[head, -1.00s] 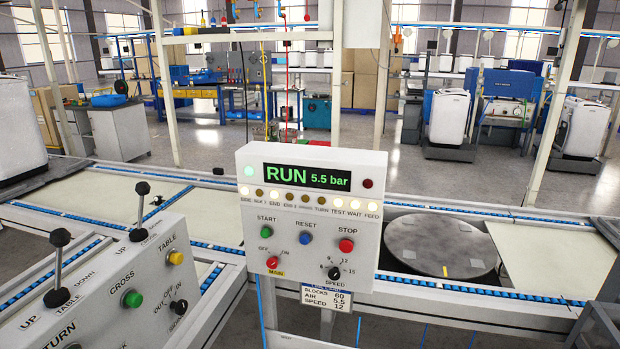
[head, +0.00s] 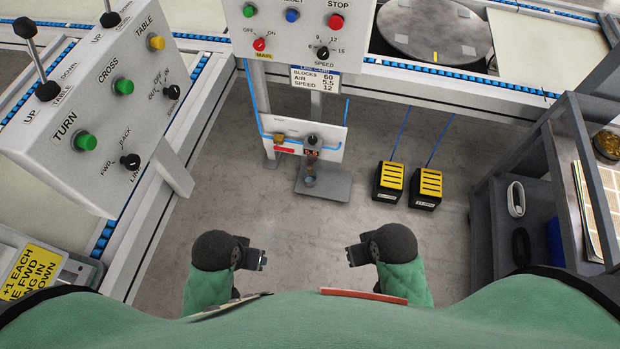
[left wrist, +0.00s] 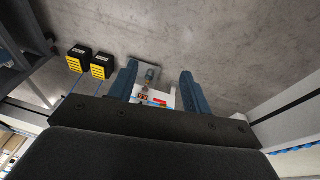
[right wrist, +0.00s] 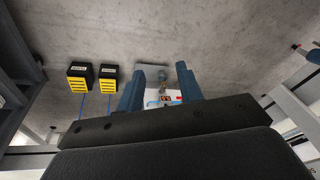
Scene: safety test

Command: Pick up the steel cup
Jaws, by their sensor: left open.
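I cannot make out a steel cup for certain in any view. A round container with brass-coloured contents (head: 607,146) stands on the shelf unit at the right edge, partly cut off. My left gripper (head: 262,259) is in front of my body, open and empty; its two fingers stand apart in the left wrist view (left wrist: 158,85). My right gripper (head: 350,256) is level with it on the right, also open and empty, with a gap between its fingers in the right wrist view (right wrist: 165,82). Both are over bare floor, apart from everything.
A lever and button console (head: 110,95) stands on the left. An air unit panel (head: 318,137) is ahead, above a small floor plate (head: 325,184). Two black-and-yellow pedals (head: 408,183) lie on the floor. The grey shelf unit (head: 500,227) is on the right.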

